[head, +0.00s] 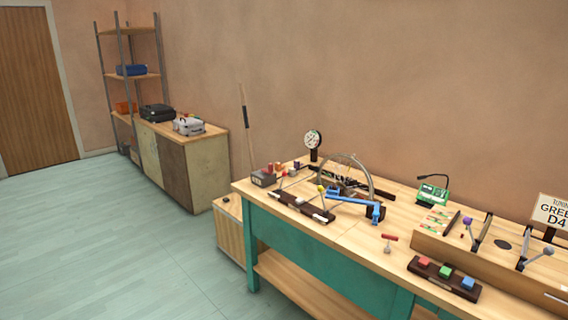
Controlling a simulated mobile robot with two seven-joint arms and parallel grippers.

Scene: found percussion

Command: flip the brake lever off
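A wheel with thin spokes (369,176) stands on the wooden workbench (345,237). A blue bar (352,202) lies in front of the wheel and slants down to the right. I cannot tell for certain which part is the brake lever, or whether it is on or off. A dark rail with a yellow-knobbed rod (321,189) lies left of the blue bar. Neither of my grippers shows in the head view.
A dark strip with red, green and blue blocks (444,271) lies at the front right, before a wooden box (503,275) with rods. A cabinet (186,170) stands far left.

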